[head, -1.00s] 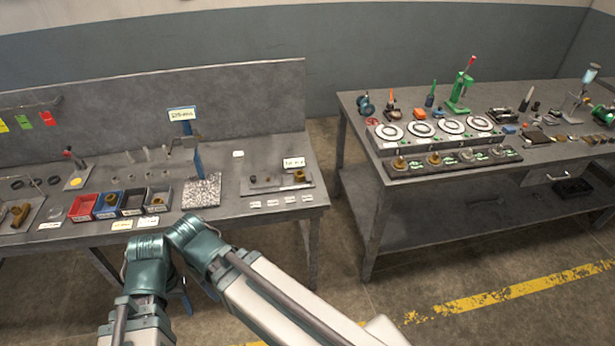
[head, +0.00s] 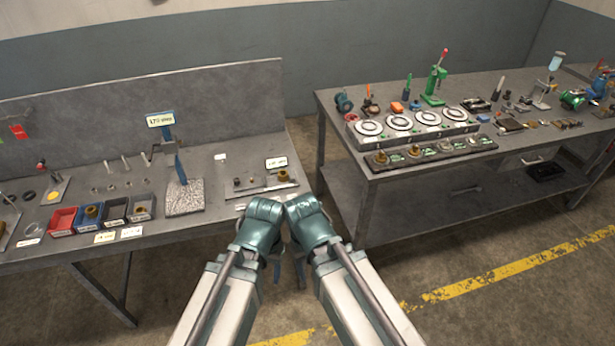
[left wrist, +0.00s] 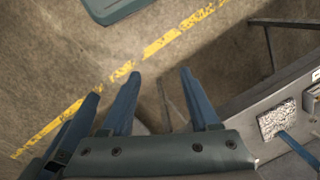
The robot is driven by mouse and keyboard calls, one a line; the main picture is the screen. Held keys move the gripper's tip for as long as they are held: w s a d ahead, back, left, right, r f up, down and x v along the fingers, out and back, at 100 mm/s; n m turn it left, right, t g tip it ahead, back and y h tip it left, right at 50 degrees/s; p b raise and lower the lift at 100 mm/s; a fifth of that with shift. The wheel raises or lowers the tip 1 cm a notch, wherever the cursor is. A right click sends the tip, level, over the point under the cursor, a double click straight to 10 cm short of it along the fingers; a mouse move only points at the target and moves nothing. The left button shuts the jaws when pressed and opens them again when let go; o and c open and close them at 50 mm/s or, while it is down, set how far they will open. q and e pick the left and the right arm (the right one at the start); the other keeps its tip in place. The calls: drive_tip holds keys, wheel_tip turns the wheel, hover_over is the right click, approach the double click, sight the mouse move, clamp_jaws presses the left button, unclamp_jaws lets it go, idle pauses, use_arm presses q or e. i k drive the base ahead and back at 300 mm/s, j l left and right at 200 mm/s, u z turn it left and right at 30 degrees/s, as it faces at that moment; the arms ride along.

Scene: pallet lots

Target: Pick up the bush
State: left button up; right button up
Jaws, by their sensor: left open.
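Several brass bushes show in the head view. One bush (head: 283,175) stands on a small tray at the right end of the left bench, and another bush (head: 92,211) is in the blue bin. More sit in a row of holders on the right bench, such as one bush (head: 380,157). I cannot tell which one the task means. My left gripper (head: 277,273) hangs in front of the left bench, apart from every bush. Its blue fingers in the left wrist view (left wrist: 161,98) are open and empty. My right gripper (head: 300,272) is close beside it, mostly hidden by its wrist.
The left bench (head: 50,245) also carries a red bin (head: 62,221), dark bins, a speckled pad (head: 185,197) and labels. The right bench (head: 370,232) holds gauges, a green press (head: 435,85) and small tools. Floor with a yellow stripe (head: 470,287) lies open in front.

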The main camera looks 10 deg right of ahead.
sight(283, 174)
drive_tip(key=i+l+z, duration=0.1)
drive_tip(key=i, duration=0.55)
drive_tip(key=i+l+z, duration=0.1)
drive_tip(key=i+l, duration=0.15)
drive_tip(key=i, duration=0.4)
